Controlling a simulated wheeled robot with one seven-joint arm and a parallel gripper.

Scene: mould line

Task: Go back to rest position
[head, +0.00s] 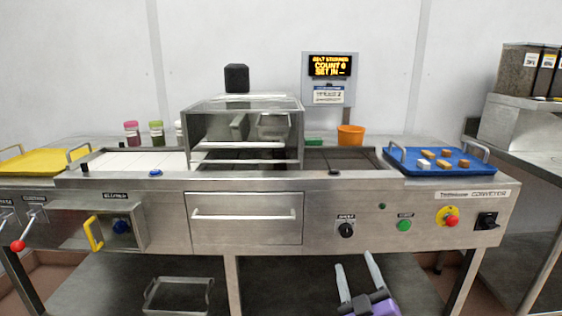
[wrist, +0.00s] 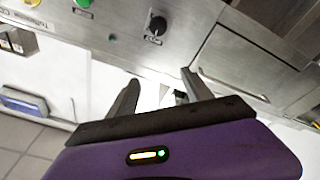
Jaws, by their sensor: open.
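My gripper (head: 358,283) is at the lower right of the head view, in front of the conveyor bench and below its control panel. It is purple with grey fingers. The fingers are spread apart with nothing between them. In the wrist view my gripper (wrist: 160,90) points toward the bench front, with the black rotary knob (wrist: 156,27) and green button (wrist: 83,3) beyond it.
The steel conveyor bench (head: 320,195) spans the view. A blue tray (head: 400,164) with several small blocks sits at its right end, a yellow tray (head: 35,160) at its left. An orange cup (head: 350,135) stands behind the belt. A yellow handle (head: 94,233) sticks out at front left.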

